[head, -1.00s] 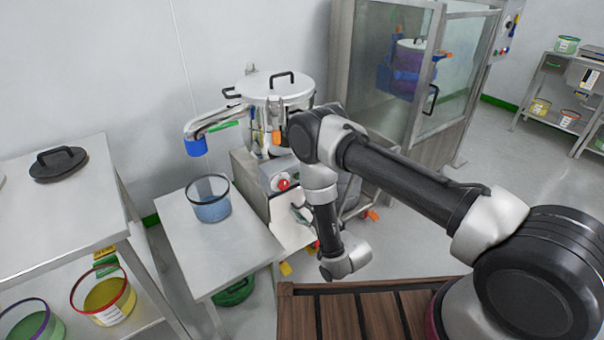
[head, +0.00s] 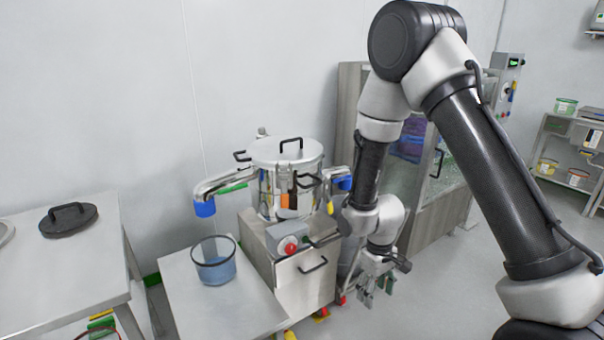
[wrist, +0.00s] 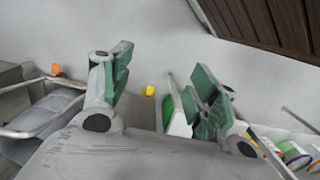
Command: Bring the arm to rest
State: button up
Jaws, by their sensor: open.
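My gripper (head: 376,288) hangs at the end of my arm, to the right of the steel mixer cabinet in the head view, pointing down over the floor. In the wrist view its two green-padded fingers (wrist: 160,95) are spread wide apart with nothing between them. My arm is raised, with its elbow high at the top of the head view and the forearm coming down to the gripper.
A steel pot (head: 288,165) stands on a cabinet (head: 303,281) with a red button. Left of it, a glass container (head: 213,262) of blue contents stands on a steel table (head: 205,312). A glass-fronted booth (head: 440,185) is behind my arm. Grey floor is free at right.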

jog(key=s+d+r+m+t, duration=0.1)
jog(key=s+d+r, duration=0.4)
jog(key=r, duration=0.7)
jog(key=s+d+r+m+t, duration=0.2)
jog(key=s+d+r, duration=0.4)
jog(key=r, duration=0.7)
jog(key=s+d+r+m+t, duration=0.2)
jog(key=s+d+r, duration=0.3)
jog(key=r, duration=0.8)
jog(key=shift+s+d+m, duration=0.35)
jog(key=shift+s+m, duration=0.05)
jog(key=shift+m, duration=0.4)
